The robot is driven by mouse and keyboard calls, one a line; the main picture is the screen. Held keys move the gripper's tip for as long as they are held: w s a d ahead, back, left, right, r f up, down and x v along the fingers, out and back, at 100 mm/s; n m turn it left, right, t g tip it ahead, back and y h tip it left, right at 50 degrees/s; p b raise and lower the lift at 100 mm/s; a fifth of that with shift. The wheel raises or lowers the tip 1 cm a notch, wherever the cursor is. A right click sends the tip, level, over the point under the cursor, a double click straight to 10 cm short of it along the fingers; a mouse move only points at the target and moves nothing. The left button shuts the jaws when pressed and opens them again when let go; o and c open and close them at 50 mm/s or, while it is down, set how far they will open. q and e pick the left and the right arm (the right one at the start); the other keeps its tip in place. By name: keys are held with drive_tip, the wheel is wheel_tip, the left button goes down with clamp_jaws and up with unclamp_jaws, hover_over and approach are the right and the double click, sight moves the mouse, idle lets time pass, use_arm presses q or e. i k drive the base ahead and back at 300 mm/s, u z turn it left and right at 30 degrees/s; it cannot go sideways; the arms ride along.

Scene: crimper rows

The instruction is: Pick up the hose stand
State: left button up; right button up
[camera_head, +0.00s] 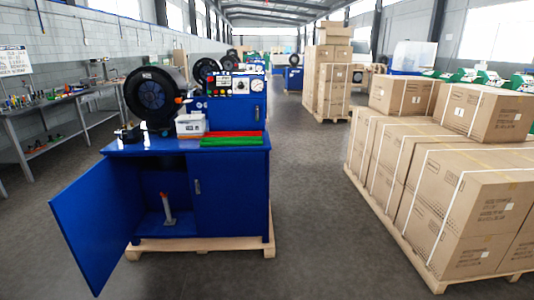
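A blue crimping machine bench (231,190) stands left of centre on a wooden pallet (262,243). Its left cabinet door (98,225) hangs wide open toward the front left. Inside the open compartment, a small light-grey upright stand with a red or orange top (168,210) stands on the cabinet floor; it appears to be the hose stand. Nothing touches it. Neither of my grippers is in view.
A black round crimping head (152,93), a white box (190,124) and red and green strips (231,141) are on the bench top. Pallets of strapped cartons (462,195) fill the right. A metal workbench (55,105) lines the left wall. The middle aisle is clear.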

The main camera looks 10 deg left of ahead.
sight(169, 221)
drive_tip(key=i, duration=0.65)
drive_tip(key=u, duration=1.05)
drive_tip(key=i, duration=2.3)
drive_tip(key=z, duration=0.75)
